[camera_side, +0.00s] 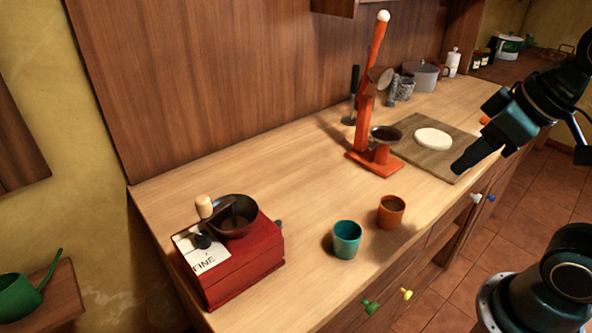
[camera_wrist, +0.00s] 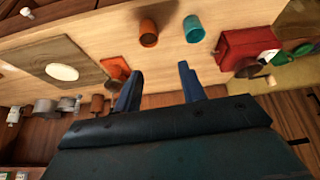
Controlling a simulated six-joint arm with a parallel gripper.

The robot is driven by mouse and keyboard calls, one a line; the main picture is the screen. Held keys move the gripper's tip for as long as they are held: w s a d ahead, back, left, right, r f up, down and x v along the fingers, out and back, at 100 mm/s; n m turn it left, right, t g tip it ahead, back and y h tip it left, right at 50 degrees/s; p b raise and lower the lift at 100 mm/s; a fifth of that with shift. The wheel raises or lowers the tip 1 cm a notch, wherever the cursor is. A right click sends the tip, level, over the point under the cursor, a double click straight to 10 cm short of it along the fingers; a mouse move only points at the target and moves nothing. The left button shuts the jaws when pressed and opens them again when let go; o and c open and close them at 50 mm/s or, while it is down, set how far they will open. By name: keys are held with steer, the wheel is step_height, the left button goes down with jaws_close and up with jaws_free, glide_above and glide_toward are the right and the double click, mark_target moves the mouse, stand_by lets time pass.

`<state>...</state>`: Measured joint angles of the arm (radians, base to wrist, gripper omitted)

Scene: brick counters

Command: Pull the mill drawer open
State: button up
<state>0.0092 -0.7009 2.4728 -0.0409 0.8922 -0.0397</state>
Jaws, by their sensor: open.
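The mill (camera_side: 240,257) is a red box with a dark bowl and a wooden-knobbed crank on top, at the left front of the counter in the side view. A small knob (camera_side: 279,224) shows at its right side; the drawer face itself is hidden. The red mill also shows at the upper right of the wrist view (camera_wrist: 246,44). My gripper (camera_side: 463,168) is at the right, above the counter by the board, far from the mill. In the wrist view its two fingers (camera_wrist: 158,78) are apart with nothing between them.
A teal cup (camera_side: 346,240) and an orange cup (camera_side: 390,212) stand right of the mill. An orange press (camera_side: 373,158) stands farther back beside a wooden board (camera_side: 432,163) with a pale round dough (camera_side: 433,138). The counter (camera_side: 262,172) between mill and press is clear.

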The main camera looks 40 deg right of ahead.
mark_target(277, 222)
steer(key=w+a+f+n+g+y, duration=0.1)
steer(key=w+a+f+n+y, duration=0.1)
steer(key=w+n, duration=0.3)
steer(key=w+a+f+n+g+y, duration=0.2)
steer(key=w+a+f+n+y, duration=0.1)
steer(key=w, duration=0.8)
steer(key=w+a+f+n+g+y, duration=0.2)
steer(key=w+f+n, duration=0.3)
steer(key=w+n, duration=0.4)
steer(key=shift+a+f+y, duration=0.35)
steer(key=shift+a+y, duration=0.15)
steer(key=shift+y, duration=0.4)
steer(key=shift+a+f, duration=0.1)
steer(key=x, duration=1.3)
steer(key=shift+s+a+f, duration=0.2)
jaws_close()
